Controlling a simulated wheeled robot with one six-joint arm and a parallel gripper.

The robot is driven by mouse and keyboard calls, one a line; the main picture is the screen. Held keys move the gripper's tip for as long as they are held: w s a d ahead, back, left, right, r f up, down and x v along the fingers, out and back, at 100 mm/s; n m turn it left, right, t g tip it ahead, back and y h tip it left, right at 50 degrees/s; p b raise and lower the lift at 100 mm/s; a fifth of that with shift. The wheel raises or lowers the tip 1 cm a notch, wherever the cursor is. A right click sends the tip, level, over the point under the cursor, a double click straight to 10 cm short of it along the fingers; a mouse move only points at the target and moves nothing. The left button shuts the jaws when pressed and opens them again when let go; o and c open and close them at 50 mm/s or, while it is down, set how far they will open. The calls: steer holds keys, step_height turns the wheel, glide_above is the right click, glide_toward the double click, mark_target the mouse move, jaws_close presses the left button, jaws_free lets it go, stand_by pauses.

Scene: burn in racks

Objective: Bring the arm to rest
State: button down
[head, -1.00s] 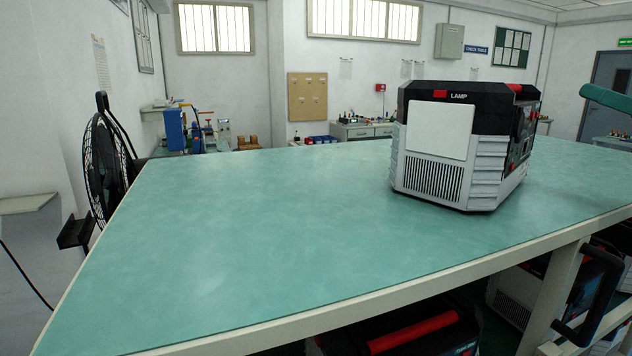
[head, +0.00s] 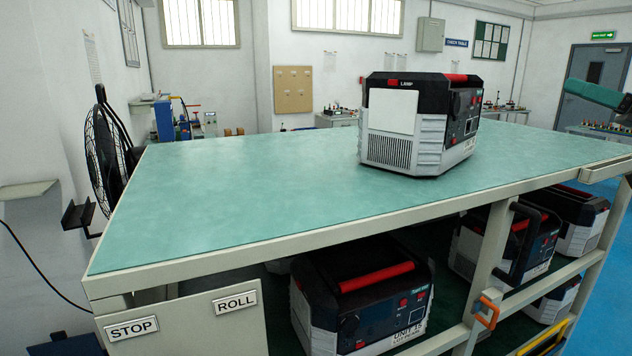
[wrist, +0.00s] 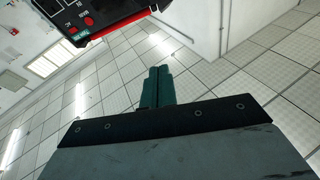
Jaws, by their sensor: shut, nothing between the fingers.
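My gripper (wrist: 157,88) shows in the wrist view as two teal fingers pressed together, with nothing between them. Beyond it is pale tiled surface, and part of a black and red unit (wrist: 95,20) shows at the upper left, apart from the fingers.
A white and black lamp unit (head: 418,125) stands on the green-topped bench (head: 230,195). The bench top's left half is clear. Several similar units, one with a red handle (head: 362,300), sit on the shelf below. A black fan (head: 105,160) stands at the left.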

steer(key=s+a+f+m+g+h, duration=0.3)
steer(key=a+f+m+g, duration=0.25)
steer(key=f, duration=0.55)
steer(key=s+a+f+m+g+h, duration=0.25)
steer(key=a+f+m+g, duration=0.35)
steer(key=f, duration=0.5)
steer(key=s+a+f+n+g+h, duration=0.3)
steer(key=s+a+f+n+h, duration=0.2)
steer(key=s+h, duration=0.3)
steer(key=s+f, duration=0.1)
steer(key=s, duration=0.2)
steer(key=shift+a+f, duration=0.15)
steer(key=shift+a, duration=0.1)
steer(key=shift+a, duration=0.1)
